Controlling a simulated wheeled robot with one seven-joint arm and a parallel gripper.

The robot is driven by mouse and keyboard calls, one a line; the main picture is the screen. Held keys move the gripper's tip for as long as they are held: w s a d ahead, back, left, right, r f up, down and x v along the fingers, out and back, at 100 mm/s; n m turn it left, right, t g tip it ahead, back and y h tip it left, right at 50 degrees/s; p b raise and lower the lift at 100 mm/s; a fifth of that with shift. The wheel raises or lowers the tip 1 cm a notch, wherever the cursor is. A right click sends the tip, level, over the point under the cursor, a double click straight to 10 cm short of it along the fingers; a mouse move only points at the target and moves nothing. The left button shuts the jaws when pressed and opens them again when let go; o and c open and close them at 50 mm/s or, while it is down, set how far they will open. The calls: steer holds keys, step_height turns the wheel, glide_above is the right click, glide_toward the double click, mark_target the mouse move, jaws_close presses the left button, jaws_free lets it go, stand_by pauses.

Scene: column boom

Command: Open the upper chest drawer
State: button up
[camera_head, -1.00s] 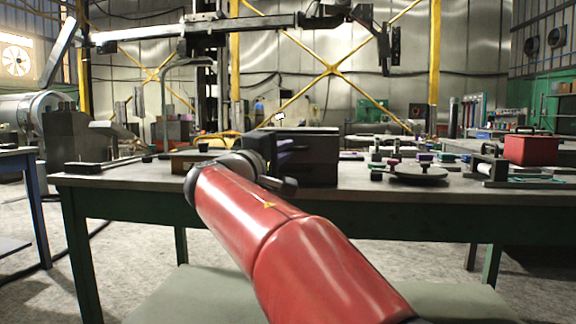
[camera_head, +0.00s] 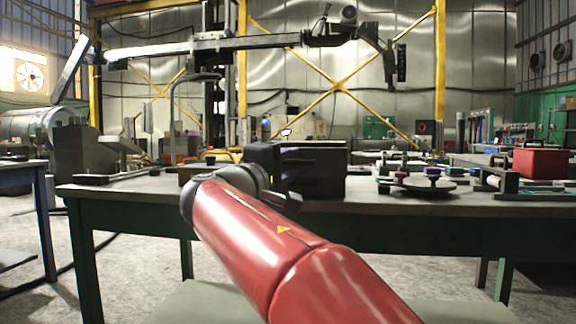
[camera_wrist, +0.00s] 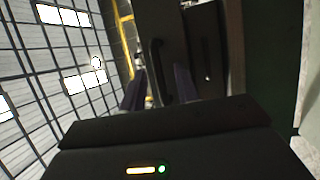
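The dark chest (camera_head: 318,165) stands on the workbench in the head view, just beyond the end of my red arm. In the wrist view its dark front (camera_wrist: 205,45) fills the upper middle, turned on its side. A black bar handle (camera_wrist: 156,60) stands out from it. My gripper (camera_wrist: 160,88) has its two purple-grey fingers apart, one on each side of the handle's near end. I see no clear contact between fingers and handle. In the head view my gripper (camera_head: 272,165) is partly hidden at the chest's left side. I cannot tell whether any drawer is ajar.
The green-legged workbench (camera_head: 430,205) carries a round dark plate (camera_head: 424,185) and several small parts right of the chest. A red box (camera_head: 538,163) stands at the far right. A low wooden box (camera_head: 195,172) lies left of the chest.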

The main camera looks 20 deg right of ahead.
steer(key=v, duration=0.7)
steer(key=shift+s+a, duration=0.25)
steer(key=shift+a, duration=0.05)
steer(key=shift+f, duration=0.1)
steer(key=s+d+f+m+g+y+p, duration=0.1)
steer(key=s+d+f+g+y+p, duration=0.15)
steer(key=s+f+y, duration=0.35)
steer(key=s+d+f+g+y+p, duration=0.15)
steer(key=s+f+p, duration=0.25)
steer(key=f, duration=0.4)
steer(key=s+a+f+m+g+y+p, duration=0.1)
steer(key=s+a+f+m+y+p, duration=0.3)
steer(key=s+a+f+y, duration=0.4)
step_height(320, 180, down, 4)
steer(key=s+y, duration=0.1)
steer(key=s, duration=0.1)
steer(key=shift+s+m, duration=0.4)
